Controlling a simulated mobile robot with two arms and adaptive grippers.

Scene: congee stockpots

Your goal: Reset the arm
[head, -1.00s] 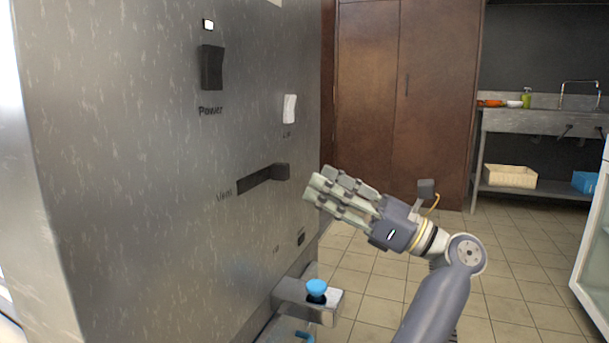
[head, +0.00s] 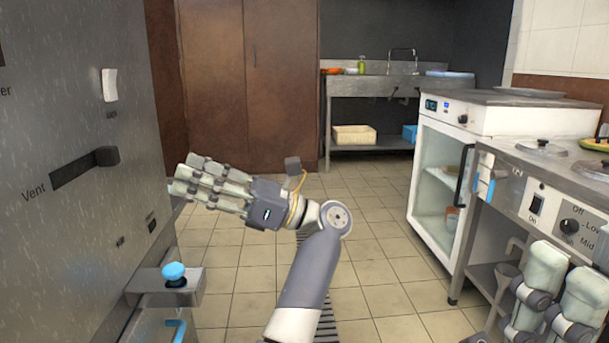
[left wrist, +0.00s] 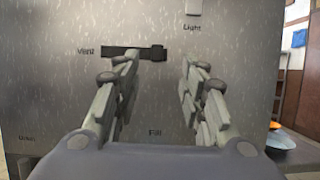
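My left gripper (head: 182,180) is open and empty in front of the steel cabinet panel (head: 70,230). In the left wrist view its two fingers (left wrist: 160,66) stand apart with bare panel between them. The Vent slider's dark knob (head: 106,156) sits at the right end of its slot, above and left of the gripper in the head view. It also shows in the left wrist view (left wrist: 157,53), beyond the fingers. Part of my right gripper (head: 565,295) shows at the lower right, cut off by the frame; its opening is unclear.
A blue knob (head: 174,272) on a steel bracket juts from the panel below the left gripper. A white switch (head: 110,85) is higher up. A glass-door cabinet (head: 440,185) and a counter with a control dial (head: 569,226) stand right. Tiled floor between is clear.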

